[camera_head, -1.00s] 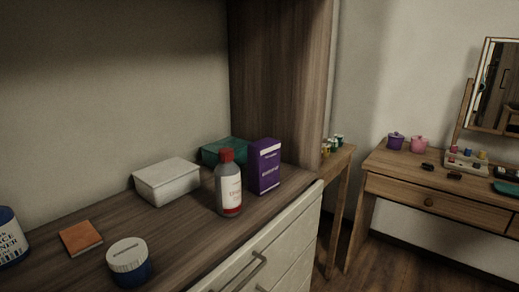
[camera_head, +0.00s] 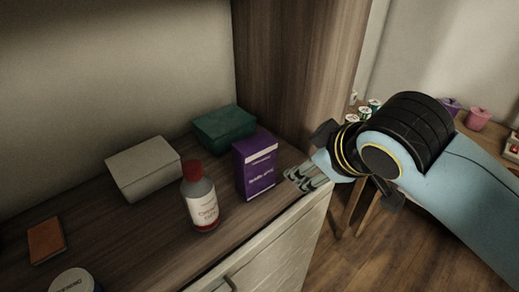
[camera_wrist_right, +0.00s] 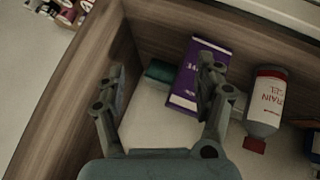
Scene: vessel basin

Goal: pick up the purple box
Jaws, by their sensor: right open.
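The purple box (camera_head: 256,166) stands upright on the wooden counter, at its right end, with a white band near its top. In the right wrist view the purple box (camera_wrist_right: 199,75) lies just beyond the fingers and is partly hidden by one of them. My right gripper (camera_head: 300,176) is open and empty, close to the right of the box in the head view. My left gripper is not in view.
A red-capped bottle (camera_head: 200,196) stands left of the purple box, close to it. A teal box (camera_head: 223,129) is behind it, and a white box (camera_head: 144,168) is further left. A tall wooden side panel (camera_head: 292,80) rises behind the counter's right end.

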